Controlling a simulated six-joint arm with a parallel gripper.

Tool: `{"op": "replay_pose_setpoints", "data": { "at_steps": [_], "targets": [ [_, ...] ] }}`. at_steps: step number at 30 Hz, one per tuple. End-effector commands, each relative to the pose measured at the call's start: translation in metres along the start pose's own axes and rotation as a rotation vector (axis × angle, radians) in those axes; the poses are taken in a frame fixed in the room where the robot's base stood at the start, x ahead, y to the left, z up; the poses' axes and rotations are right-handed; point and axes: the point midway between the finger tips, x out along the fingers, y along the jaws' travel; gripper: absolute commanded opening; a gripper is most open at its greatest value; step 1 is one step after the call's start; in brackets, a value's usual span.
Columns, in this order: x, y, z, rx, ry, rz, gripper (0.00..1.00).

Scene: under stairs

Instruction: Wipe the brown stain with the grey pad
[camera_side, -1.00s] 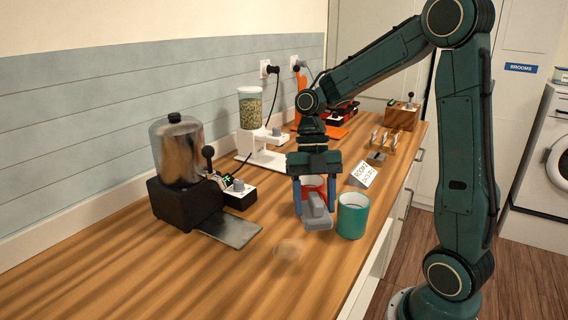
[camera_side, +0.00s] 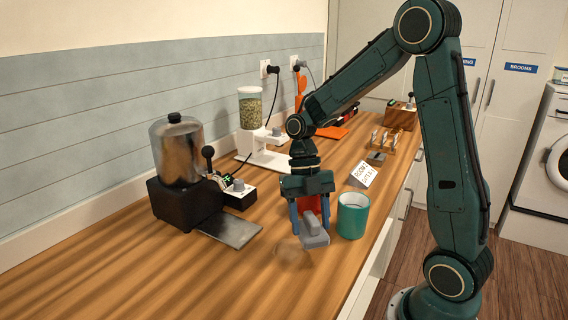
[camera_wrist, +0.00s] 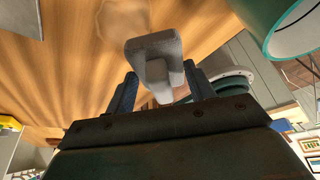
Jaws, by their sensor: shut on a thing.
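The grey pad (camera_side: 314,238) has a raised handle, and my gripper (camera_side: 309,216) is shut on it with its blue fingers. The pad hangs low over the wooden counter, close to the stain; I cannot tell whether it touches the wood. The brown stain (camera_side: 292,256) is a faint smudge on the counter just left of and in front of the pad. In the wrist view the pad (camera_wrist: 154,48) sits between the fingers (camera_wrist: 158,92), and the stain (camera_wrist: 122,22) shows beyond it, partly covered by the pad.
A teal cup (camera_side: 352,216) stands close to the right of the pad. A red object (camera_side: 311,202) shows behind the gripper. A metal dispenser (camera_side: 180,155) with a grey plate (camera_side: 231,230) stands at left. A small sign (camera_side: 363,174) is behind the cup. The counter in front is clear.

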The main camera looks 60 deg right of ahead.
Motion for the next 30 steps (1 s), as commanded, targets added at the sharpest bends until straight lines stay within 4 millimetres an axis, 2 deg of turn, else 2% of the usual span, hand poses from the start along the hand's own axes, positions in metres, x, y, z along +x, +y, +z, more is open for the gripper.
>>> {"op": "replay_pose_setpoints", "data": {
  "at_steps": [14,16,30],
  "targets": [
    [0.046,0.000,0.018,0.002,0.006,-0.003,0.36],
    [0.044,0.004,0.024,0.000,0.000,0.000,0.32],
    [0.034,0.034,0.053,-0.001,0.000,0.001,0.32]
  ]
}}
